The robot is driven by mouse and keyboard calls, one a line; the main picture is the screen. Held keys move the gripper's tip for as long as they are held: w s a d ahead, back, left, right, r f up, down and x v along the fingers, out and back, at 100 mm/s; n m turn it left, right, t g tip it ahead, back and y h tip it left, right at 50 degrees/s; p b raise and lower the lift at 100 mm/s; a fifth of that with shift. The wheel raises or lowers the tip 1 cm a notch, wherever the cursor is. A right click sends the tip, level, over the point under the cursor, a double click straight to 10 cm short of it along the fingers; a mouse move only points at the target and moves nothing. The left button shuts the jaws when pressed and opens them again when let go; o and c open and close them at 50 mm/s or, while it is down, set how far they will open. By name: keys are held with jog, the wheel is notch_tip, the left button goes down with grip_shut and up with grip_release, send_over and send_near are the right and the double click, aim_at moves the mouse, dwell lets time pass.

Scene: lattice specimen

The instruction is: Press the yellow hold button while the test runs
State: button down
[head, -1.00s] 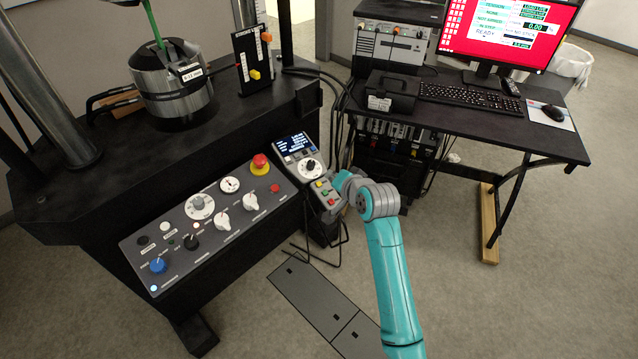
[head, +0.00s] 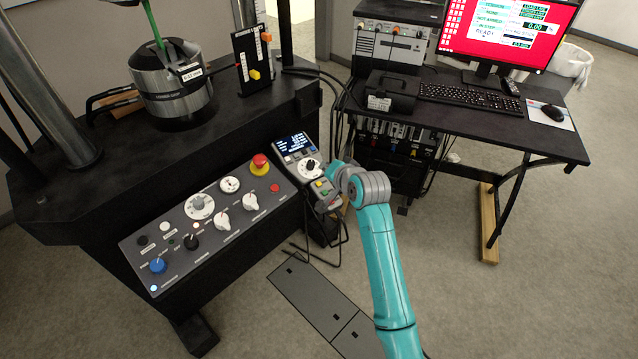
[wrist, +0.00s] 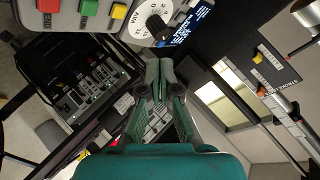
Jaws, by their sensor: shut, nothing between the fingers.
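The hand pendant (head: 298,150) stands at the right end of the machine's control panel, with a lit display, a dial and coloured buttons. The yellow hold button (head: 319,184) is on its lower part, beside a green button (head: 326,192). In the wrist view the yellow button (wrist: 118,11) is at the top left, next to the green (wrist: 88,7) and red (wrist: 48,5) ones. My gripper (wrist: 160,70) is shut and empty, its tips below the dial and display in that view and apart from the yellow button. In the head view my wrist partly covers the lower pendant.
The control panel (head: 205,265) has knobs and a red emergency stop (head: 260,164). The desk (head: 480,130) at right bears a keyboard (head: 470,98) and a red-screened monitor (head: 505,35) reading READY. The test machine's grip (head: 172,85) is at upper left. Cables hang beside the pendant.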

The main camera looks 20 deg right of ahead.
jog(key=shift+w+a+f, duration=0.15)
jog(key=shift+w+f, duration=0.05)
jog(key=shift+f, duration=0.7)
jog(key=shift+w+a+f, duration=0.1)
jog(key=shift+w+f, duration=0.1)
jog(key=shift+f, duration=0.65)
jog(key=shift+w+a+f, duration=0.15)
jog(key=shift+w+f, duration=0.05)
jog(key=shift+f, duration=0.7)
jog(key=shift+f, duration=0.1)
jog(key=shift+w+f, duration=0.1)
jog(key=shift+f, duration=0.2)
jog(key=shift+a+f, duration=0.1)
jog(key=shift+f, duration=0.25)
jog(key=shift+r, duration=0.1)
dwell(0.3)
jog(key=shift+r, duration=0.7)
jog(key=shift+s+d+r, duration=0.15)
jog(key=shift+s+r, duration=0.05)
jog(key=shift+r, duration=0.6)
jog(key=shift+s+d+r, duration=0.15)
jog(key=shift+s+r, duration=0.1)
jog(key=shift+r, duration=0.55)
jog(key=shift+s+d+r, duration=0.15)
jog(key=shift+s+r, duration=0.05)
jog(key=shift+r, duration=0.6)
